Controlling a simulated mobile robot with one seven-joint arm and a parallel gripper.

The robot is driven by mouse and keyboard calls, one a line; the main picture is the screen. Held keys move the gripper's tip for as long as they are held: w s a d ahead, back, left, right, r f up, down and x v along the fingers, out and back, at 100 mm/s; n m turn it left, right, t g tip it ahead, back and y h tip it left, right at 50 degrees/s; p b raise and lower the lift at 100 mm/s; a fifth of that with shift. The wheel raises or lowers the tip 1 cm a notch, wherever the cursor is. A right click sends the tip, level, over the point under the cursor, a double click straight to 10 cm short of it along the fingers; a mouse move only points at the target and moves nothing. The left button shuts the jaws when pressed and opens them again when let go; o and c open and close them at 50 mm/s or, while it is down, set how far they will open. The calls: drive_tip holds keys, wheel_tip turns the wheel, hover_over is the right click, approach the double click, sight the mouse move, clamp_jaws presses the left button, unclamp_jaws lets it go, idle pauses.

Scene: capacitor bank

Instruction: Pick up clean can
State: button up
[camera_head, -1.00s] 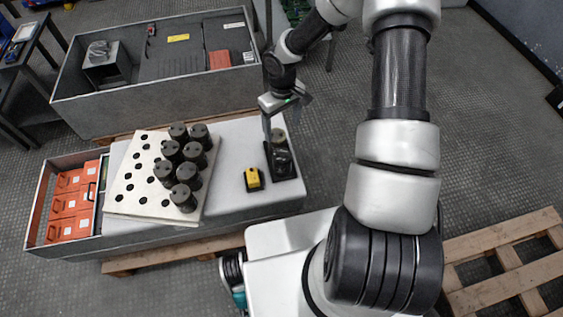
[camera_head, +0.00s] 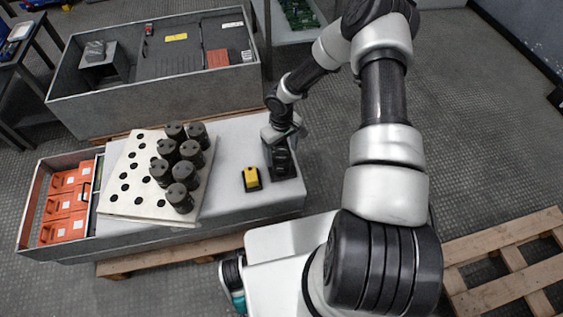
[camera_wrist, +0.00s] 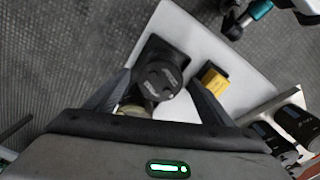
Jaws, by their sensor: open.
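A black can (camera_wrist: 163,77) with a round dark top stands in a dark holder at the right end of the white table. The holder (camera_head: 285,173) shows in the head view, where my gripper (camera_head: 281,143) covers most of the can. In the wrist view my gripper (camera_wrist: 160,88) is open, with one finger on each side of the can. Whether the fingers touch it I cannot tell. A second, beige-topped piece (camera_wrist: 133,110) sits close to the palm, partly hidden. Several black cans (camera_head: 185,170) stand on the cream perforated board (camera_head: 128,190); no marking shows which can is clean.
A yellow and black device (camera_head: 251,179) lies just left of the holder and also shows in the wrist view (camera_wrist: 215,79). A grey bin (camera_head: 165,105) stands behind the table, and orange boxes (camera_head: 63,203) sit at its left. A wooden pallet (camera_head: 510,260) lies at the right.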

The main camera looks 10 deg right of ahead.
drive_tip(key=shift+f, duration=1.55)
drive_tip(key=c, duration=1.5)
drive_tip(key=shift+c, duration=0.3)
drive_tip(key=shift+r, duration=0.15)
wheel_tip(320, 180, up, 10)
drive_tip(key=shift+f+p, duration=0.1)
drive_tip(key=shift+p, duration=0.85)
